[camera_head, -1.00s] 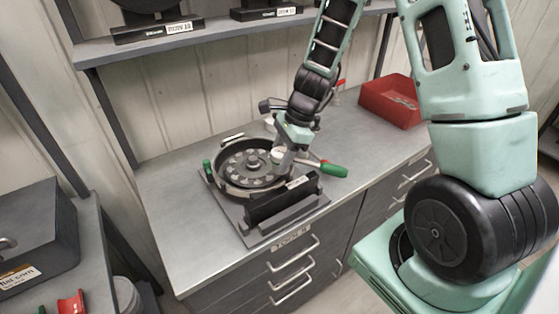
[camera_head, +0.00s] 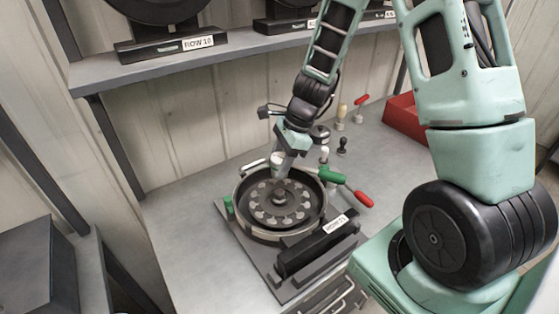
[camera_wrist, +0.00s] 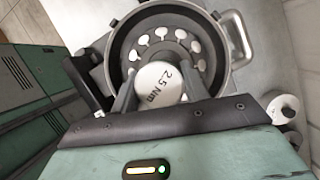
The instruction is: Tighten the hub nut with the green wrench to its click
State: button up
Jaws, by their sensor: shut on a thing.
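My gripper (camera_head: 283,172) reaches down over the round metal hub housing (camera_head: 245,226), which sits in a dark base plate on the bench. In the wrist view my gripper (camera_wrist: 158,92) has its fingers on both sides of a round white cap marked 2.5 Nm (camera_wrist: 158,84), seemingly the head of the green wrench. The hub nut (camera_head: 279,194) shows at the middle of the ring of pale discs, just below the fingertips. Whether the wrench sits on the nut I cannot tell.
A red handle (camera_head: 362,198) lies right of the green one. Small upright tools (camera_head: 342,146) stand behind, with a red bin (camera_head: 405,117) at the back right. A block with a label (camera_head: 318,248) stands at the housing's front. The bench (camera_head: 180,225) is clear on the left.

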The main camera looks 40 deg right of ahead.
jog(key=b, duration=0.4)
send_over(275, 194)
jog(key=d, duration=0.1)
jog(key=shift+d+f, duration=0.2)
jog(key=shift+f, duration=2.55)
jog(key=shift+s+f+b, duration=0.1)
jog(key=shift+f+b, duration=1.1)
jog(key=shift+f, duration=0.2)
dwell(0.3)
jog(key=o, duration=1.9)
jog(key=shift+o, duration=0.2)
jog(key=shift+r+p, duration=2.9)
jog(key=shift+r, duration=0.15)
